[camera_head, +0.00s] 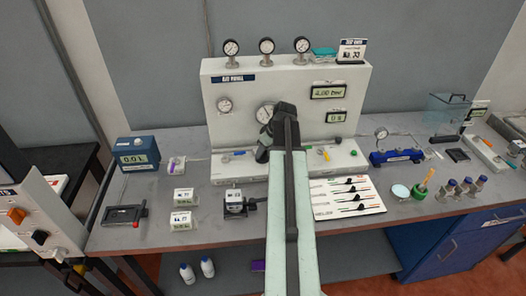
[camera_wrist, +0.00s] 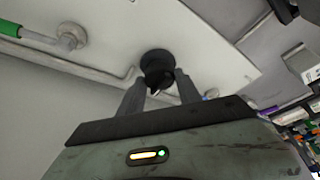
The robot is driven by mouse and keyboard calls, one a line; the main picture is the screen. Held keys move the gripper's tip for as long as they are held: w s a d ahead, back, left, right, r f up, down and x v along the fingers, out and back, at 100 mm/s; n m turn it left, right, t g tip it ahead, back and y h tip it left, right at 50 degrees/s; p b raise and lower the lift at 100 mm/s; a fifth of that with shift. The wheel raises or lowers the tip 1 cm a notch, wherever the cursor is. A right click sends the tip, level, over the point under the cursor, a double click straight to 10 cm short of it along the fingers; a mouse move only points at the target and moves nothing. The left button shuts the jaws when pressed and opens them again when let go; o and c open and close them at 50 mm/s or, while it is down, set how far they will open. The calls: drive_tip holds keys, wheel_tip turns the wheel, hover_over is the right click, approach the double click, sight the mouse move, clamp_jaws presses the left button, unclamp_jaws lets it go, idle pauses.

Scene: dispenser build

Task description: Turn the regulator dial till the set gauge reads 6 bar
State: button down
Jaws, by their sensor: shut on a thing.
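The regulator dial (camera_wrist: 157,64) is a round black knob on the pale panel, seen in the wrist view. My gripper (camera_wrist: 159,82) has one finger on each side of it and is shut on it. In the head view my arm covers the dial. A digital display (camera_head: 329,92) on the white panel (camera_head: 225,95) appears to read 4.00 bar. A round gauge (camera_head: 265,112) left of it is partly hidden behind my arm, and its needle cannot be read. Which of these is the set gauge is not clear.
Three small gauges (camera_head: 266,46) stand on top of the panel. A smaller display (camera_head: 336,116) sits below the first. A blue box (camera_head: 136,153), a black clamp-like device (camera_head: 125,215) and small white blocks (camera_head: 182,196) are at left. A tool board (camera_head: 346,197) lies right of my arm.

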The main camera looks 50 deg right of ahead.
drive_tip(key=shift+a+m, duration=0.1)
drive_tip(key=shift+m, duration=0.2)
drive_tip(key=m+h, duration=0.1)
drive_tip(key=m, duration=0.1)
drive_tip(key=m+h, duration=0.1)
drive_tip(key=m, duration=0.2)
drive_tip(key=shift+a+m+g, duration=0.2)
drive_tip(key=shift+m+g, duration=0.1)
drive_tip(key=m+h, duration=0.1)
drive_tip(key=m, duration=0.2)
drive_tip(key=shift+w+g, duration=0.15)
drive_tip(key=shift+g, duration=0.25)
drive_tip(key=shift+w+a+m+g+h, duration=0.1)
drive_tip(key=shift+m+g+h, duration=0.45)
drive_tip(key=shift+m, duration=1.45)
drive_tip(key=c, duration=0.8)
unclamp_jaws()
drive_tip(key=shift+c, duration=0.2)
